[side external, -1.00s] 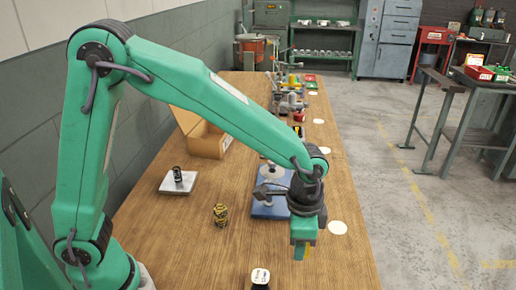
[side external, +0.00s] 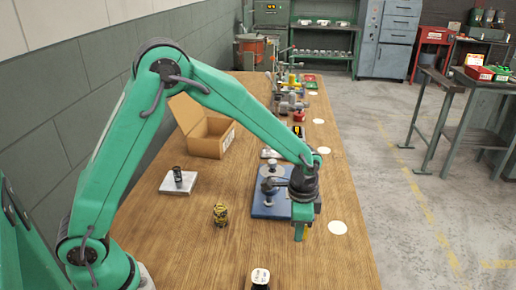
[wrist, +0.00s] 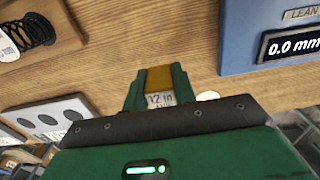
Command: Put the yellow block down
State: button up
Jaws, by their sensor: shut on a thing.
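The yellow block (side external: 299,232) is between the fingers of my green gripper (side external: 301,228), close beside the near right corner of the blue-based gauge (side external: 262,208). Only a thin strip of the block shows below the gripper. In the wrist view the block (wrist: 160,77) shows as a dark yellow piece between the green fingers of my gripper (wrist: 158,84), with a pale printed label in front. The gripper is shut on it. Whether the block touches the table I cannot tell.
A black-and-yellow coil (side external: 220,214) stands on the wooden table (side external: 190,250). A dark spring on a pale plate (side external: 176,187) and an open cardboard box (side external: 208,145) are further left. A white disc (side external: 337,228) lies to the right. A white-topped dark item (side external: 260,277) is at the front.

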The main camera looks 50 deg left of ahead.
jog(key=shift+f, duration=1.95)
jog(key=shift+f, duration=0.1)
jog(key=o, duration=0.9)
jog(key=shift+o, duration=0.2)
notch_tip(320, 180, up, 12)
jog(key=shift+r, duration=0.1)
